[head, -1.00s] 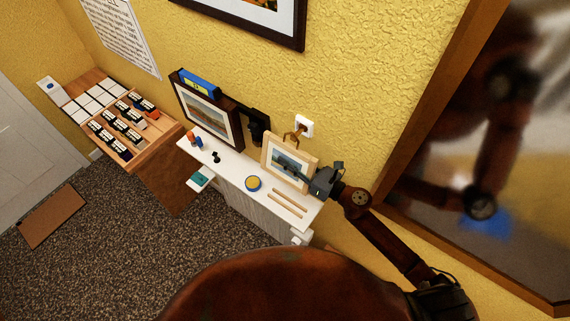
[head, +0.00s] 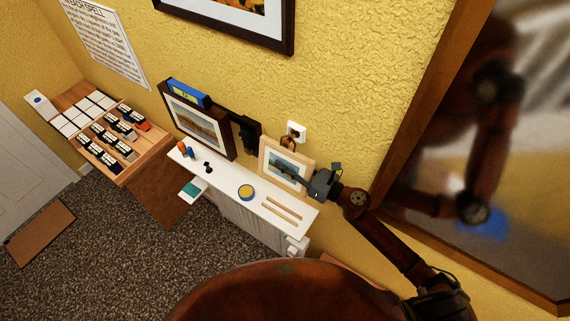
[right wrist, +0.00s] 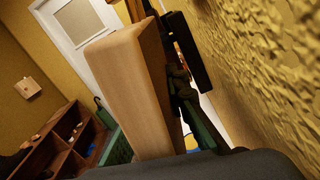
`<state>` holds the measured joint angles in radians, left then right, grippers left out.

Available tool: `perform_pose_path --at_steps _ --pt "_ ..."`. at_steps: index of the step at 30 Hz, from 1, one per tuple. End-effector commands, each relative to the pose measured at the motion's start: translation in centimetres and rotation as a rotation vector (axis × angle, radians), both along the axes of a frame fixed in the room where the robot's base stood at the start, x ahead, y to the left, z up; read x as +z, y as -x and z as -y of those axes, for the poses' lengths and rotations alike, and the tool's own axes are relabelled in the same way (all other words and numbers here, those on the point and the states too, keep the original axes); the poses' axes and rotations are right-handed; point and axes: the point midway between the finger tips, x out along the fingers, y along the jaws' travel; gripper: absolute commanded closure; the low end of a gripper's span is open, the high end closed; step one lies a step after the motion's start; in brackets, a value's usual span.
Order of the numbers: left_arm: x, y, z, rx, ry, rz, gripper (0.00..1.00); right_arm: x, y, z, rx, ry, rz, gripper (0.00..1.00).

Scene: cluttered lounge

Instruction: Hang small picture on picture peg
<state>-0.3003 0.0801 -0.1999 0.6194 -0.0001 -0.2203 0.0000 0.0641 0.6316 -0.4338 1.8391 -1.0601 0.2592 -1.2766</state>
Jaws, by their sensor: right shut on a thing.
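The small picture (head: 285,166), a landscape in a light wood frame, is upright against the yellow wall above the white shelf's right part. Its brown hanging loop (head: 287,143) rises above the frame's top edge. The picture peg (head: 293,134) sits on a small white wall plate just above. The loop overlaps the plate's lower edge; I cannot tell whether it is around the peg. My right gripper (head: 309,181) is shut on the frame's right side. The right wrist view shows the frame's pale wood edge (right wrist: 132,90) between the fingers. My left gripper is not in view.
On the white shelf top (head: 225,184) are a round yellow tin (head: 246,192) and wooden sticks (head: 281,208). A larger dark-framed picture (head: 192,125) stands to the left. A big wood-framed mirror (head: 424,105) is close right of my arm.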

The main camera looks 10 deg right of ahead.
Motion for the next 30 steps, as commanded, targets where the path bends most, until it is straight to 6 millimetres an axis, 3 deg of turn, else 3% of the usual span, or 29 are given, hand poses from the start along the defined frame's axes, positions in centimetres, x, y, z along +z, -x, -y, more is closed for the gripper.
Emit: perform_pose_path --at_steps 8,9,17,26,30 --pt "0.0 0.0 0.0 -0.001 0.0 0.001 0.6 0.0 0.0 0.0 0.0 -0.001 0.001 1.0" --pt "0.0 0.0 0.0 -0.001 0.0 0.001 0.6 0.0 0.0 0.0 0.0 -0.001 0.001 0.84" --pt "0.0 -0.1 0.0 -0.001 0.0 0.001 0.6 0.0 0.0 0.0 0.0 0.0 0.0 0.66" --pt "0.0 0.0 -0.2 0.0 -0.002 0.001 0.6 -0.1 0.1 0.1 -0.001 0.0 -0.003 0.66" --pt "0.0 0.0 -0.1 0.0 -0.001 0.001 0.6 -0.2 0.9 1.1 -0.004 -0.001 -0.003 0.66"
